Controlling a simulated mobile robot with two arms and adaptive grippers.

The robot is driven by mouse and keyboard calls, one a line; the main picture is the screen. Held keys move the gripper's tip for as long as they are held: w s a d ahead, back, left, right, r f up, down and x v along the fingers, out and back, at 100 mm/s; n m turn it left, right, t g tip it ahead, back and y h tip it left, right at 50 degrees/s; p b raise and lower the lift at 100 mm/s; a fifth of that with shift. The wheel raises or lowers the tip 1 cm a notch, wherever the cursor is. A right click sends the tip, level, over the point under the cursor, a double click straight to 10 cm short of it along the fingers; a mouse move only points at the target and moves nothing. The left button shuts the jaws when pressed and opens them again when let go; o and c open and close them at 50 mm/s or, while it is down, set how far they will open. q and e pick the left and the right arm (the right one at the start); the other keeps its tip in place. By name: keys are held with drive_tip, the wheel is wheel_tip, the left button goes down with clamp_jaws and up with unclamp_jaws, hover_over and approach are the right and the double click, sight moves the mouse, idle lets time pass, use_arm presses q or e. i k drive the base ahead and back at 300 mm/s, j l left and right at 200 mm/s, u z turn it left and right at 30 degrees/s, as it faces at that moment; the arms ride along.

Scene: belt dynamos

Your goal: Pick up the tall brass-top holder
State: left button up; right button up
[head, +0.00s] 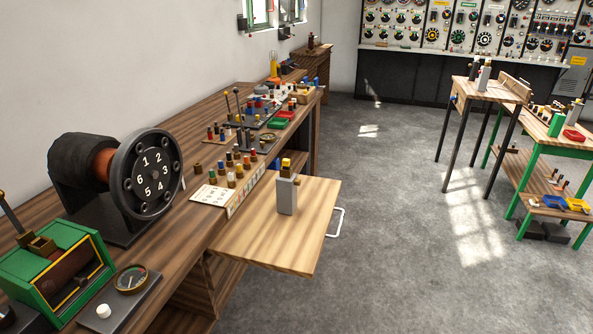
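A tall grey holder (287,197) with a yellow, brass-like top stands upright on the wooden pull-out board (262,243) that juts from the bench. A dark piece shows by its top. A similar tall pale-grey holder (484,78) stands upright on the small wooden table at the right. Another grey block (573,112) stands on the green-legged table. From here I cannot tell for sure which of these is the task's holder. Neither of my grippers is in view.
The long wooden bench (201,232) carries a numbered black wheel (148,174), a green machine (58,275), a gauge (131,279) and several coloured pegs. A small table (508,92) and a green-legged table (535,138) stand right. The grey floor (400,240) between is clear.

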sight(287, 191)
drive_tip(key=i+l+u, duration=0.1)
drive_tip(key=i, duration=0.4)
drive_tip(key=i+l+u, duration=0.1)
drive_tip(key=i+l, duration=0.15)
drive_tip(key=i, duration=0.3)
